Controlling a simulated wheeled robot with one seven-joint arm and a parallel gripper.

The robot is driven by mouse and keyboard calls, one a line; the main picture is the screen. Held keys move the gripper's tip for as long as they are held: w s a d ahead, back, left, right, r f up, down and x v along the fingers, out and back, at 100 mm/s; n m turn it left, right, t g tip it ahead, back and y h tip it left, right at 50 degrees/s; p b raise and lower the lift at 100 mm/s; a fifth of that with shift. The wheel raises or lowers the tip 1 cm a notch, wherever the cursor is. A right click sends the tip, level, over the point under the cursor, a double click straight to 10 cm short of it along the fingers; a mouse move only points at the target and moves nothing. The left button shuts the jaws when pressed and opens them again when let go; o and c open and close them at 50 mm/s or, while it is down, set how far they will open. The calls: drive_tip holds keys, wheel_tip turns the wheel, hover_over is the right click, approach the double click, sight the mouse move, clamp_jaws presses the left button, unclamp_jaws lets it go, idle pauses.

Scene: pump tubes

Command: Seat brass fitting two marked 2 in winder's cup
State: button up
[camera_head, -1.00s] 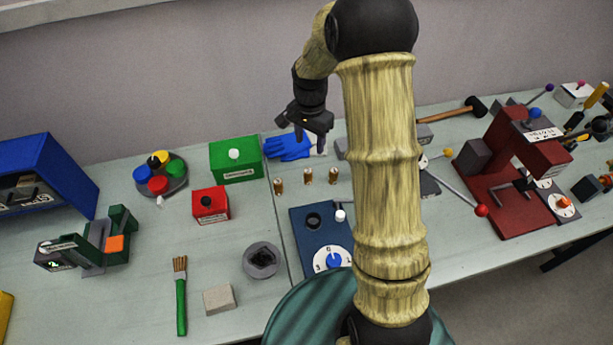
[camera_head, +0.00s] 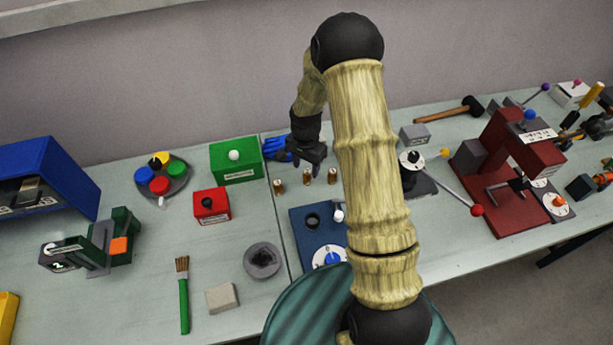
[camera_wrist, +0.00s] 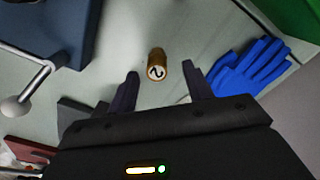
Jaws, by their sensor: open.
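In the wrist view, a brass fitting with a dark 2 on its pale top (camera_wrist: 157,68) stands upright just beyond my open fingertips, roughly between their lines. My gripper (camera_wrist: 161,82) is empty and apart from it. In the head view, my gripper (camera_head: 316,166) hangs over the bench close behind the small brass fittings, such as the middle one (camera_head: 307,177); their marks are too small to read there. A blue box (camera_head: 297,226) with a dark round cup (camera_head: 312,221), a white-knobbed lever and a numbered dial stands nearer; its edge and lever show in the wrist view (camera_wrist: 75,30).
Blue gloves (camera_head: 275,149) lie behind my gripper, beside a green box (camera_head: 236,162). A red box (camera_head: 211,205) and a grey round holder (camera_head: 262,260) stand to the left. A dark red press (camera_head: 507,205) stands at the right. Bare bench lies around the fittings.

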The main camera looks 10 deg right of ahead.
sight(307, 171)
drive_tip(key=shift+s+d+f+p, duration=0.15)
drive_tip(key=shift+f+p, duration=0.9)
drive_tip(key=shift+f, duration=1.55)
clamp_jaws()
